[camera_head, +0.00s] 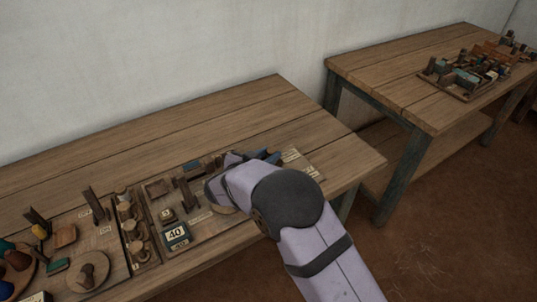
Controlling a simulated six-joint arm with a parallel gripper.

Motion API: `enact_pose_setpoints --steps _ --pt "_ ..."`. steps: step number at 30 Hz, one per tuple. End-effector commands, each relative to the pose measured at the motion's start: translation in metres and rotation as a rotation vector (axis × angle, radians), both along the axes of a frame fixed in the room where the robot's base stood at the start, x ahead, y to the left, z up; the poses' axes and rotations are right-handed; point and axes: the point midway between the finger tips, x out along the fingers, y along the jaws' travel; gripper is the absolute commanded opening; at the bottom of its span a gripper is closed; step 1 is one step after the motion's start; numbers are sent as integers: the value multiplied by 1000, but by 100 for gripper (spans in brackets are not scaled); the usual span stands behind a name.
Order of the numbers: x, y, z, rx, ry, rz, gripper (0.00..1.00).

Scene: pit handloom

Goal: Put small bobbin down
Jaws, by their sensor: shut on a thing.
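My gripper (226,172) is low over the near wooden table (262,103), at the right part of the board of small parts. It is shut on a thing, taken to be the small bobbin. My own wrist and forearm cover the fingertips, so I cannot make out the bobbin or whether it touches the board. A blue piece (272,157) shows just right of my gripper, and another bluish piece (192,165) lies just left of it.
A block marked 40 (176,234), a slotted rack of wooden spools (133,229) and a round wooden piece (88,271) lie to the left. The table's back is clear. A second table (395,76) with a filled tray (462,79) stands at right.

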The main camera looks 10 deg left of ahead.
Motion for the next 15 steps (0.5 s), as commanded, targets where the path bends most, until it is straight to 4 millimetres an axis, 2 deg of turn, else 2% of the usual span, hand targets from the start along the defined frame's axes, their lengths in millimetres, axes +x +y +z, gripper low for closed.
enact_pose_setpoints --steps 1,2,3,4,15 --pt "0 0 -2 -1 0 0 4" --pt "0 0 -2 0 0 0 30" --pt "0 0 -1 0 0 0 39" --pt "0 0 -1 0 0 0 44" --pt "0 0 1 1 0 0 44"
